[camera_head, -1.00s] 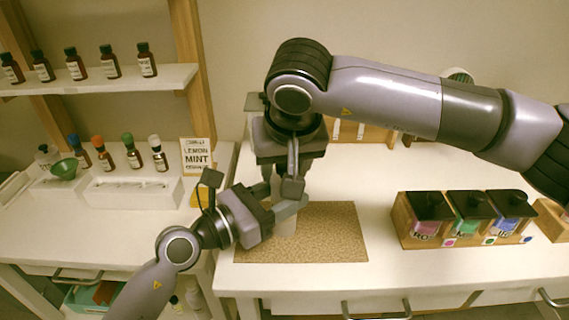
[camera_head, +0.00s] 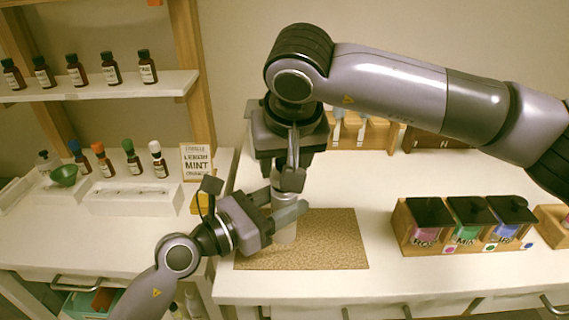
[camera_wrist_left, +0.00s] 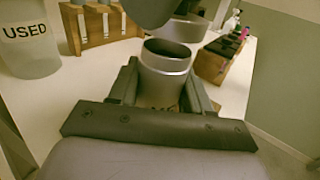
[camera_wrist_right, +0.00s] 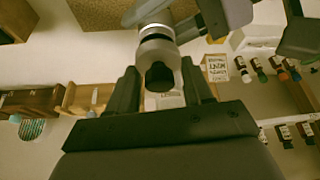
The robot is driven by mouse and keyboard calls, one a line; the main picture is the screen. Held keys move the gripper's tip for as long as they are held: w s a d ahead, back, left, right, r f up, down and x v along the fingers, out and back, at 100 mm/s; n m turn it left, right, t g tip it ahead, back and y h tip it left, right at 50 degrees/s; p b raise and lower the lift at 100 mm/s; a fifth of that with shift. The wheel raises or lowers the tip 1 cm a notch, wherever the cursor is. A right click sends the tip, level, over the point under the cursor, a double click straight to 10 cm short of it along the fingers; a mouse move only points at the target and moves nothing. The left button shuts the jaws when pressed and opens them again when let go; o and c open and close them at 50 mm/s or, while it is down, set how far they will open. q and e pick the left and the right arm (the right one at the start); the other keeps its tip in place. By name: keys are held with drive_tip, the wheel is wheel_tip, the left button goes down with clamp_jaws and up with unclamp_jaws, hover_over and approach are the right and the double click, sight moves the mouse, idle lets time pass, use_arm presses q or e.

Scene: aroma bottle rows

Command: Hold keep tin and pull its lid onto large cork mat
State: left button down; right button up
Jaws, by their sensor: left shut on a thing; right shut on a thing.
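The keep tin (camera_head: 285,232) is a silver-grey cylinder standing upright over the large cork mat (camera_head: 335,245). My left gripper (camera_head: 283,212) is shut around its side. In the left wrist view the tin (camera_wrist_left: 165,70) shows an open, dark mouth. The lid (camera_wrist_left: 183,28), a pale grey round piece, is above and apart from the tin, under my right gripper. My right gripper (camera_head: 280,184) points down just above the tin and is shut on the lid, which its fingers mostly hide in the head view. Whether the tin's base touches the mat is hard to tell.
A wooden holder with three dark-lidded boxes (camera_head: 465,226) stands right of the mat. A wooden rack (camera_head: 357,132) is behind, and a container marked USED (camera_wrist_left: 28,40) shows in the left wrist view. Bottles and a mint sign (camera_head: 197,162) are left. The right part of the mat is clear.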

sight(284, 159)
drive_tip(key=shift+r, duration=2.05)
use_arm(q)
drive_tip(key=shift+c, duration=2.1)
unclamp_jaws()
drive_tip(key=shift+a, duration=0.1)
use_arm(e)
drive_tip(key=shift+f, duration=0.1)
